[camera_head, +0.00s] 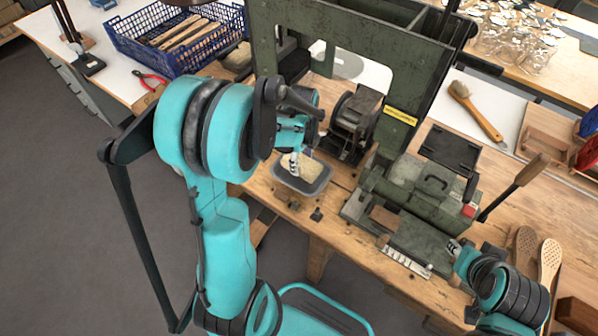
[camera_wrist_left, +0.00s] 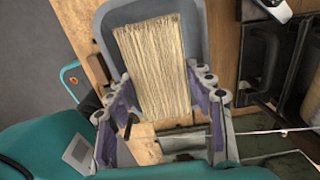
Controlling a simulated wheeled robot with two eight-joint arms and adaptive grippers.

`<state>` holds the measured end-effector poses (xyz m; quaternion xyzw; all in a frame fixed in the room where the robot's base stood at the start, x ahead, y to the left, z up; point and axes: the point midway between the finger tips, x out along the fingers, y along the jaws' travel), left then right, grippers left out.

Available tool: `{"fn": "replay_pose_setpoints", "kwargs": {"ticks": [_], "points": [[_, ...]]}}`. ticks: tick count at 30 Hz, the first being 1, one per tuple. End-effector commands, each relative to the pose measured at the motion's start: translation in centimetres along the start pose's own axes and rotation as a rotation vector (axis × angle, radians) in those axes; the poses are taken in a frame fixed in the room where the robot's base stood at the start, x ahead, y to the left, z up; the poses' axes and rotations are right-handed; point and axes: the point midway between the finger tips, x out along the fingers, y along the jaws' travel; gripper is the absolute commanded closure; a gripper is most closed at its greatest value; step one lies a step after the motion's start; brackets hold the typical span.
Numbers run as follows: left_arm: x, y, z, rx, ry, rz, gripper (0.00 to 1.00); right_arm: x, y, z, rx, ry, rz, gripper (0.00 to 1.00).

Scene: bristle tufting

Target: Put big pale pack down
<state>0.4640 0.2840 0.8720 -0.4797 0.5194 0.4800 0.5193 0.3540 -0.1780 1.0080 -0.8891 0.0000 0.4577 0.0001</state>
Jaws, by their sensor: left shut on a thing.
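The big pale pack (camera_wrist_left: 155,65) is a thick bundle of straw-coloured bristles. In the left wrist view it lies between the fingers of my left gripper (camera_wrist_left: 165,92), which is shut on it. The pack is over or inside a grey tray (camera_wrist_left: 196,22); whether it touches the bottom is unclear. In the head view my left gripper (camera_head: 293,163) points down at the grey tray (camera_head: 302,189) near the bench's front edge, and pale bristles show there. My right gripper (camera_head: 456,248) is at the front of the green machine; its finger opening is too small to tell.
A green machine (camera_head: 425,195) with a lever stands right of the tray, and a dark roller unit (camera_head: 354,115) stands behind it. A tall green frame (camera_head: 350,30) rises at the back. A blue crate (camera_head: 180,40) and red pliers (camera_head: 150,78) are at the left. Brushes lie at the right.

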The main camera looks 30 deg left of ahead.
Motion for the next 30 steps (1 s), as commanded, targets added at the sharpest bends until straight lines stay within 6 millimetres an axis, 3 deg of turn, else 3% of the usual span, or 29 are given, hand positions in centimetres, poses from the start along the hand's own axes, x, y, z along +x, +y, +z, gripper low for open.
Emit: {"fn": "replay_pose_setpoints", "kwargs": {"ticks": [11, 23, 24, 30], "points": [[4.5, 0.0, 0.0, -0.001, 0.000, 0.000, 0.82, 1.6, 0.0, 1.2, 0.000, 0.000, 0.000, 0.69], [5.0, 0.0, 0.0, -0.001, 0.000, 0.000, 0.82, 1.9, 0.0, 1.4, 0.000, 0.000, 0.000, 0.69], [4.9, 0.0, 0.0, -0.001, 0.000, 0.000, 0.39, 1.8, 0.0, 1.3, 0.000, 0.000, 0.000, 0.69], [4.8, 0.0, 0.0, -0.001, 0.000, 0.000, 0.39, 1.8, 0.0, 1.3, 0.000, 0.000, 0.000, 0.69]]}}
